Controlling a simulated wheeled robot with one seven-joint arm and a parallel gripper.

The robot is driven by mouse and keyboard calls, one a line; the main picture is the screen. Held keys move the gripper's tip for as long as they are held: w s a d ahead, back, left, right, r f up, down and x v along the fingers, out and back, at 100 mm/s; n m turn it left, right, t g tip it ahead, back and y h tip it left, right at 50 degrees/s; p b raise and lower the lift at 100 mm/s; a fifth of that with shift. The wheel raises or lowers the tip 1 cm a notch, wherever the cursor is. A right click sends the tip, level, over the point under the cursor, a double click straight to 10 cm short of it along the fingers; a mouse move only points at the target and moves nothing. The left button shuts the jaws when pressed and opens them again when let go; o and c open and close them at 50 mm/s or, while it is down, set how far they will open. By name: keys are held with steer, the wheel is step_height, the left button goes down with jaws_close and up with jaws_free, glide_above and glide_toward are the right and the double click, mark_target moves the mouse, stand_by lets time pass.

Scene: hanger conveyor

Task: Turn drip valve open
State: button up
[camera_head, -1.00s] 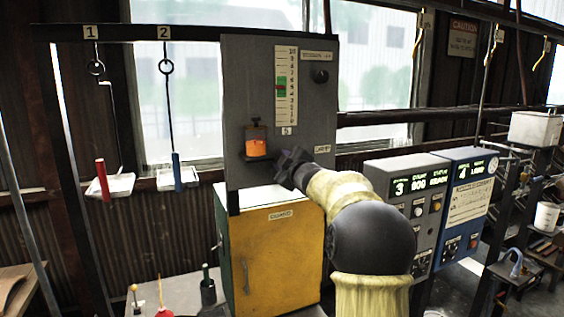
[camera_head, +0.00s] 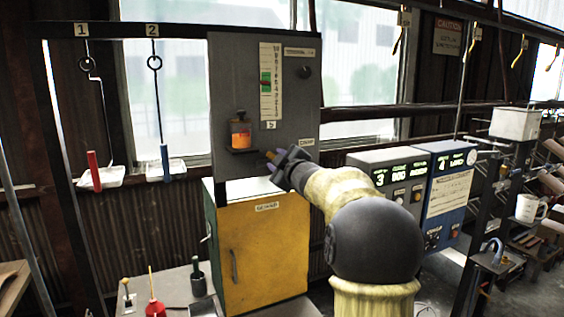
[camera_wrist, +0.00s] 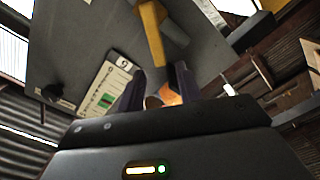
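A yellow lever (camera_wrist: 151,32), which I take to be the drip valve, sticks out from the grey panel (camera_wrist: 90,30) beyond my fingertips in the wrist view. In the head view only a small yellow-orange piece (camera_head: 271,154) shows beside my gripper (camera_head: 284,166), at the panel's lower part. My gripper also shows in the wrist view (camera_wrist: 158,82), with its two dark fingers apart. The lever is not between them; contact cannot be told. An orange oil jar (camera_head: 240,133) stands on a small shelf left of my gripper. Orange, probably this jar, shows behind my fingers in the wrist view.
A gauge strip (camera_head: 270,85) with a green band and a dark knob (camera_head: 304,72) are on the panel above. A yellow guard cabinet (camera_head: 262,250) stands below. Grey and blue control boxes (camera_head: 450,190) stand close to the right of my arm. Two hangers hang at left.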

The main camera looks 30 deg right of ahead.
steer(key=c, duration=0.3)
steer(key=shift+s+a+m, duration=0.15)
steer(key=shift+m, duration=0.45)
jaws_close()
steer(key=s+d+m+t+h+p, duration=0.1)
steer(key=s+m+h, duration=0.1)
steer(key=m, duration=0.7)
steer(key=s+d+m+t+h+p, duration=0.1)
steer(key=s+d+m+h, duration=0.1)
steer(key=m, duration=0.8)
steer(key=shift+s+r+m+p, duration=0.3)
steer(key=shift+s+r+p, duration=0.05)
steer(key=shift+s, duration=0.5)
